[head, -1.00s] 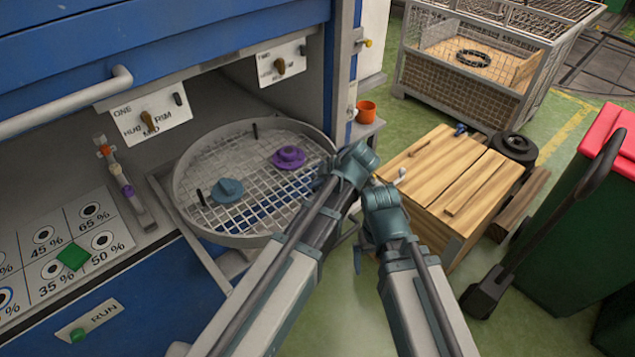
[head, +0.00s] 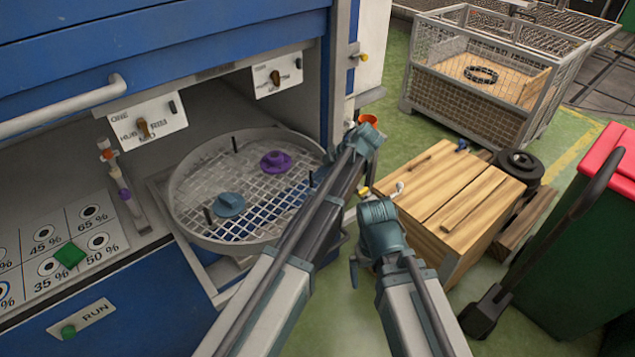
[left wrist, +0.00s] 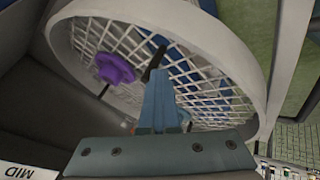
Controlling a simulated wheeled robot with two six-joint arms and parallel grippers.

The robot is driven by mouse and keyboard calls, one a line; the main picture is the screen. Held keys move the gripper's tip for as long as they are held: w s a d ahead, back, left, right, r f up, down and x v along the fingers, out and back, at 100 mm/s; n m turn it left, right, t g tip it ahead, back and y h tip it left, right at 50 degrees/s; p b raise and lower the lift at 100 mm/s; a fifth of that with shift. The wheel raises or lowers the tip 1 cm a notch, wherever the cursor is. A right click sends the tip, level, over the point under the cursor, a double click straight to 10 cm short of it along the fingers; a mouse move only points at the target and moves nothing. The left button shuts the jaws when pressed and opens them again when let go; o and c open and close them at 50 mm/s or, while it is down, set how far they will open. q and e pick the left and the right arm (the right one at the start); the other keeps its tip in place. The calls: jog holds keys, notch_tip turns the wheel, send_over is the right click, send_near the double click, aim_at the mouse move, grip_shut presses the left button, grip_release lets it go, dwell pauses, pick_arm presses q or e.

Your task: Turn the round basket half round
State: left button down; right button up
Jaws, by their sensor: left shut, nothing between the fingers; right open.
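The round basket (head: 222,241) is a grey ring with a mesh floor in the blue machine's opening. A blue hat-shaped part (head: 229,204) and a purple one (head: 276,162) lie on the mesh; the purple one shows in the left wrist view (left wrist: 115,68). Dark pegs stand at the basket's left (head: 208,216), back (head: 235,145) and right (head: 311,179). My left gripper (left wrist: 159,76) is shut and empty inside the basket, its tips against or very near a black peg (left wrist: 154,62). My right gripper (head: 356,270) hangs low outside the machine, mostly hidden by its arm.
Label plates with knobs (head: 146,127) hang above the basket. A percentage board (head: 96,262) with a green square lies to the left, above a RUN button (head: 68,332). A wooden crate (head: 450,200), a mesh cage (head: 465,110) and a green bin (head: 590,230) stand at the right.

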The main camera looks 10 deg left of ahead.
pick_arm(q)
jog(key=shift+w+a, duration=0.1)
jog(key=shift+w, duration=1)
jog(key=w+a, duration=0.1)
jog(key=w, duration=0.1)
jog(key=w+a, duration=0.1)
jog(key=w, duration=0.2)
jog(key=w+a, duration=0.1)
jog(key=w, duration=0.2)
jog(key=shift+w, duration=0.25)
send_near(292, 150)
jog(key=shift+s+a+f, duration=0.1)
jog(key=shift+a+f, duration=0.15)
jog(key=shift+a, duration=0.65)
jog(key=shift+w+a, duration=0.35)
jog(key=shift+a, duration=0.3)
jog(key=shift+w+a, duration=0.35)
jog(key=shift+a, duration=0.25)
jog(key=shift+w+a, duration=0.35)
jog(key=shift+a, duration=0.3)
jog(key=shift+a, duration=0.1)
jog(key=shift+r, duration=0.1)
